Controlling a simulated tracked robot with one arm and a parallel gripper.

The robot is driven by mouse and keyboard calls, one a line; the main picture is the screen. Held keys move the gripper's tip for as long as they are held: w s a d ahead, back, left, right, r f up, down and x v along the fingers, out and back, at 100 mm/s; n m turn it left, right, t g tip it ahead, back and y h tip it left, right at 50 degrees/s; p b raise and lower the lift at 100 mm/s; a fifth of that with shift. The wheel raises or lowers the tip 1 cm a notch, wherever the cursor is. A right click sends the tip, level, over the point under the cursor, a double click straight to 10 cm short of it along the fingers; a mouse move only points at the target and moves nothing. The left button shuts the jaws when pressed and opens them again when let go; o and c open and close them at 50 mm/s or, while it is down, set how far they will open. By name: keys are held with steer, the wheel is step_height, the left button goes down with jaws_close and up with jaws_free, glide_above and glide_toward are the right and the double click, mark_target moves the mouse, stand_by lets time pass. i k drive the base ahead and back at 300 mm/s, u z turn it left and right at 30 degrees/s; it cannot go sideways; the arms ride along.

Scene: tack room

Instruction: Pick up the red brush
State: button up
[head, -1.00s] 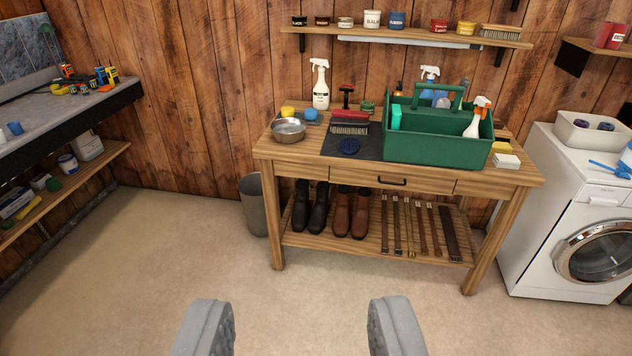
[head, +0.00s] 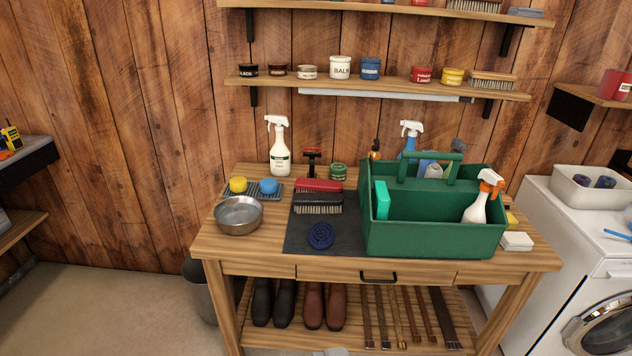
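A red-backed brush (head: 319,185) lies on the wooden workbench (head: 232,262), towards the back of a dark mat (head: 343,240). A dark-backed brush (head: 318,204) with pale bristles lies right in front of it and hides its lower side. A red-headed tool with a black handle (head: 312,157) stands just behind it. A round blue brush or comb (head: 321,236) lies on the mat nearer the front. Only a small grey piece, probably part of my gripper (head: 330,352), shows at the bottom edge, well short of the red brush. Its fingers cannot be made out.
A green caddy (head: 430,240) with spray bottles stands right of the mat. A metal bowl (head: 239,216), yellow and blue sponges on a tray, and a white spray bottle (head: 279,146) stand left. A wall shelf (head: 380,88) with jars hangs above. Boots and straps fill the lower shelf.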

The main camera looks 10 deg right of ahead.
mark_target(302, 184)
steer(key=z, duration=0.15)
steer(key=i, duration=2.75)
steer(key=z, duration=0.2)
